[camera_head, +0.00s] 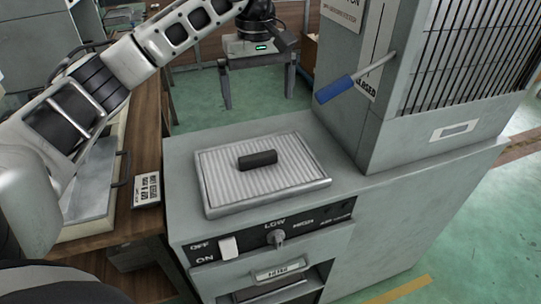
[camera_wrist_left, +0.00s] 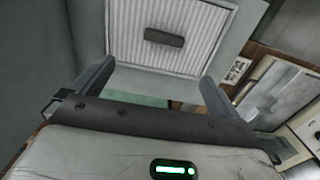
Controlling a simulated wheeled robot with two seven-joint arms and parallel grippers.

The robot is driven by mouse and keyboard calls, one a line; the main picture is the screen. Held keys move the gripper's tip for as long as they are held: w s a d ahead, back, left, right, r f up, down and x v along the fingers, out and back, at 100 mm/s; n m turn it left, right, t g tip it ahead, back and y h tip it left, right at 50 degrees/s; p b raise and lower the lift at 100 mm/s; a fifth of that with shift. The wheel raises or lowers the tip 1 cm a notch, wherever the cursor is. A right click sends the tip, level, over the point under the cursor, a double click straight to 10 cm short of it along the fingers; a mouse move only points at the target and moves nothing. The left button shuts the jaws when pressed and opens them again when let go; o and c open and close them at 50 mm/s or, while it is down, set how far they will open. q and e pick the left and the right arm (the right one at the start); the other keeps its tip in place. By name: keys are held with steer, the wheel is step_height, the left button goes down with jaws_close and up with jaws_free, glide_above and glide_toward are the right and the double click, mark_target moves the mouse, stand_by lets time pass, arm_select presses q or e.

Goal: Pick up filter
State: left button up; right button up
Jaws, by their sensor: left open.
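The filter (camera_head: 292,176) is a flat, light rectangular panel with pleated ridges and a dark handle (camera_head: 257,160) on top. It lies on the grey machine's top in the head view. In the left wrist view the filter (camera_wrist_left: 206,47) and its dark handle (camera_wrist_left: 164,37) show beyond the fingers. My left gripper (camera_head: 284,42) is above and behind the filter in the head view, apart from it. In the left wrist view the left gripper (camera_wrist_left: 152,82) has its two fingers spread wide with nothing between them. My right gripper is not in view.
A tall grey cabinet with a grille (camera_head: 372,125) and a blue-handled lever (camera_head: 336,89) stand right of the filter. The machine's front has a switch (camera_head: 229,247) and a knob (camera_head: 277,238). A wooden bench (camera_head: 147,180) is at left.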

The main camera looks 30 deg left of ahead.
arm_select(q)
glide_above(258, 155)
step_height(258, 155, down, 9)
steer(key=shift+a+r, duration=0.1)
steer(key=shift+r, duration=0.1)
steer(key=shift+w+f, duration=0.1)
steer(key=shift+f, duration=0.45)
steer(key=f+p, duration=0.1)
steer(key=f, duration=0.3)
steer(key=shift+s+f, duration=0.15)
steer(key=shift+s, duration=0.05)
steer(key=shift+f, duration=0.5)
steer(key=c, duration=1)
steer(key=shift+c, duration=0.2)
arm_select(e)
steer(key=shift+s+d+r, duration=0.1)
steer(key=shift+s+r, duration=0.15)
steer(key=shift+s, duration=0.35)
arm_select(q)
steer(key=shift+r, duration=0.1)
